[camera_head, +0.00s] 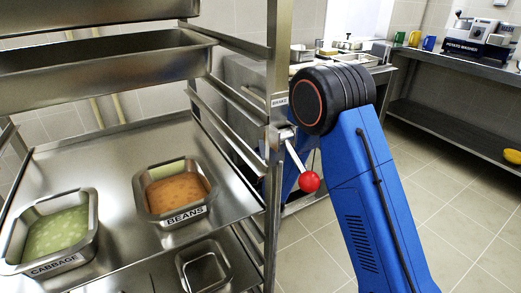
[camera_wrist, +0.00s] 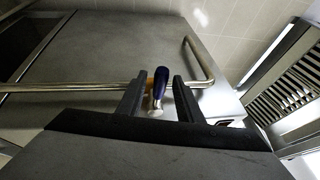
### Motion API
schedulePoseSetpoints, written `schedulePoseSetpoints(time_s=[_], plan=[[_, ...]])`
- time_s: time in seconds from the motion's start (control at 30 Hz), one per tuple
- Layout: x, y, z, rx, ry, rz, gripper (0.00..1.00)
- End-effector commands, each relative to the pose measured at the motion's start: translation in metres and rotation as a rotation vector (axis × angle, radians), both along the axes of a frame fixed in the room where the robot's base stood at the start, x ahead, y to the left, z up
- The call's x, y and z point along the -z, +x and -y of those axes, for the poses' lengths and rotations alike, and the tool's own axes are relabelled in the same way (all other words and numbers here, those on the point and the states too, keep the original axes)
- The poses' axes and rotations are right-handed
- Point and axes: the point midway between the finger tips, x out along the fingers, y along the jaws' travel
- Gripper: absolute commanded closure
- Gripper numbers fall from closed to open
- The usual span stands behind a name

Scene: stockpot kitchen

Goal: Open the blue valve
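The blue valve handle (camera_wrist: 162,77) shows in the wrist view, upright in the picture, with a metal stem below it, at a metal pipe (camera_wrist: 70,87). A small orange-yellow part shows beside the handle. My gripper (camera_wrist: 160,84) is open, with one dark finger on each side of the handle and a visible gap on both sides. Whether the handle lies fully between the fingertips in depth, I cannot tell. In the head view, my blue arm hides the gripper, and the valve is not visible.
A metal rack with a beans pan (camera_head: 176,192) and a cabbage pan (camera_head: 52,232) stands at left. Its red-knobbed brake lever (camera_head: 309,181) is close to my arm. A counter (camera_head: 370,75) is behind. Tiled floor (camera_head: 480,225) at right is clear.

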Motion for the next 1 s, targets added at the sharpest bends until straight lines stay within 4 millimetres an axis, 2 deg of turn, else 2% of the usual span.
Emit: schedulePoseSetpoints(time_s=[0.2,0.47,0.6,0.87,1.0], plan=[[-0.002,0.011,-0.002,0.0,0.0,-0.001,0.67],[-0.002,0.012,-0.002,0.0,0.0,-0.001,0.67],[-0.002,0.012,-0.002,-0.001,0.0,-0.001,1.0],[-0.003,0.011,-0.004,-0.001,0.004,-0.004,1.0],[-0.005,0.011,-0.011,-0.003,0.03,-0.02,1.0]])
